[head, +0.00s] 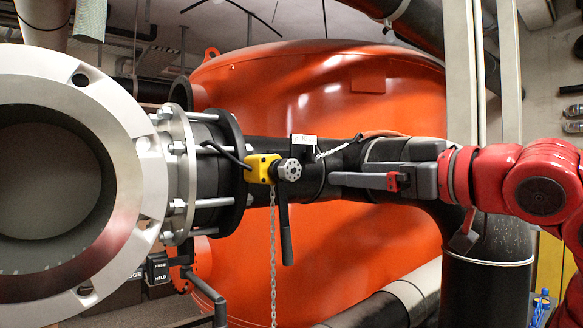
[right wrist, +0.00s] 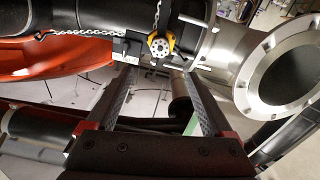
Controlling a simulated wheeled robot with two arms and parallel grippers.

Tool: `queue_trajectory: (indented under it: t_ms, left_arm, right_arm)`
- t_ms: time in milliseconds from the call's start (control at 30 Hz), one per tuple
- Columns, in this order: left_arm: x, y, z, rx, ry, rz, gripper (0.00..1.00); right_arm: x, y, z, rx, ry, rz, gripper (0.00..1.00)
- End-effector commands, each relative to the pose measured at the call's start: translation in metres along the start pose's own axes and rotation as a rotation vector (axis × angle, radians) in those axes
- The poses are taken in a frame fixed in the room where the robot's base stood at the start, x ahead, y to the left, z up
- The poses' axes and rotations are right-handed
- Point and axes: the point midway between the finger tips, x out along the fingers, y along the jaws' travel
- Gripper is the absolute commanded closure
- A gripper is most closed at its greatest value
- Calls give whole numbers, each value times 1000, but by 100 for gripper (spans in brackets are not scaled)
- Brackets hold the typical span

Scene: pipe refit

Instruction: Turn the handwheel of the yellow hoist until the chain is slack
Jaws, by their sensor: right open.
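The yellow hoist (head: 262,168) hangs against the front of the black pipe, with a grey, round, holed handwheel (head: 289,170) on its right side. A dark lever (head: 285,225) points down from it. One chain (head: 273,250) hangs straight down below; another short chain (head: 335,150) slants up to the right along the pipe. My right gripper (head: 334,180) is to the right of the handwheel, apart from it. In the right wrist view its fingers (right wrist: 158,74) are open and empty, with the hoist (right wrist: 172,40) and handwheel (right wrist: 159,50) beyond the gap. My left gripper is not in view.
A large pale flange (head: 150,175) with an open bore fills the left side. The big orange tank (head: 350,90) stands behind the black pipe (head: 415,150). A small black box (head: 158,268) marked FREE and HELD sits below the flange. Another pipe (head: 385,308) crosses below.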

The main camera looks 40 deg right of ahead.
Motion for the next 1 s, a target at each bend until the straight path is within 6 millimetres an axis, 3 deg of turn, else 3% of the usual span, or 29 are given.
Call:
queue_trajectory:
  t_ms: [400,600,800,1000]
  left_arm:
    - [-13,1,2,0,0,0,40]
    - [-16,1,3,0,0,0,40]
    - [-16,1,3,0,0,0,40]
    - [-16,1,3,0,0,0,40]
  right_arm:
    - [98,-3,1,6,3,-10,14]
    - [136,-2,0,3,2,-6,14]
    - [156,0,0,4,2,-3,14]
    - [160,0,0,3,3,-1,14]
